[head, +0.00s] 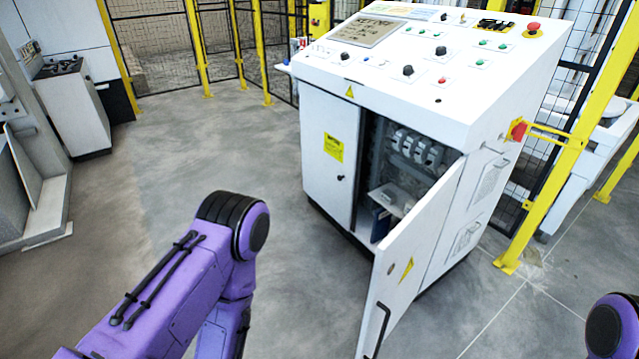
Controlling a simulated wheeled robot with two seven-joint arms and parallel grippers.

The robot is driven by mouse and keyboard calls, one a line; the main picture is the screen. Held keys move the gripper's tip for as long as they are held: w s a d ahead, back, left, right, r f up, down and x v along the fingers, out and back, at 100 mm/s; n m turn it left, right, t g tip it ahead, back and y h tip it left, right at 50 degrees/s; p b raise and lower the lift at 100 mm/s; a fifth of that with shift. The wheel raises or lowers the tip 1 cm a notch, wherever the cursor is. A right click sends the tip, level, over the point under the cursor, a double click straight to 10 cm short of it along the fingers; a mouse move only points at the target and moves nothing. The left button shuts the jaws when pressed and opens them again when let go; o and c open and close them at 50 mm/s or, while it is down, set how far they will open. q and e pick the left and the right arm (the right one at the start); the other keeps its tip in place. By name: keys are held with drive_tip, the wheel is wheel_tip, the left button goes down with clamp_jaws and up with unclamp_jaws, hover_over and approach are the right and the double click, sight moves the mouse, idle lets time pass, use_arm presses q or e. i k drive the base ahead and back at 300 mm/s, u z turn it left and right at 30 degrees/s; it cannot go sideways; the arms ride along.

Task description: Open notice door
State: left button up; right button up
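A white control cabinet (405,70) stands right of the middle. Its left front door (328,160), bearing a yellow notice label (333,147) and a small black knob (340,178), is closed. Its right front door (415,240), with a yellow triangle sign and a black bar handle (378,330), stands open and swung out toward me. Inside the open side are grey electrical parts (415,150) and a small shelf. My purple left arm comes in at lower left, apart from the cabinet, and a bit of my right arm shows at lower right. Neither gripper is in view.
The open right door juts into the floor space in front of the cabinet. A yellow post (560,170) with a bracket stands close at the cabinet's right. Yellow-framed mesh fencing (150,45) runs behind. The grey floor (200,150) left of the cabinet is clear.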

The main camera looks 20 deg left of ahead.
sight(333, 128)
drive_tip(key=u, duration=2.05)
drive_tip(key=i, duration=2.7)
drive_tip(key=z, duration=3.7)
drive_tip(key=i, duration=0.5)
drive_tip(key=u, duration=0.1)
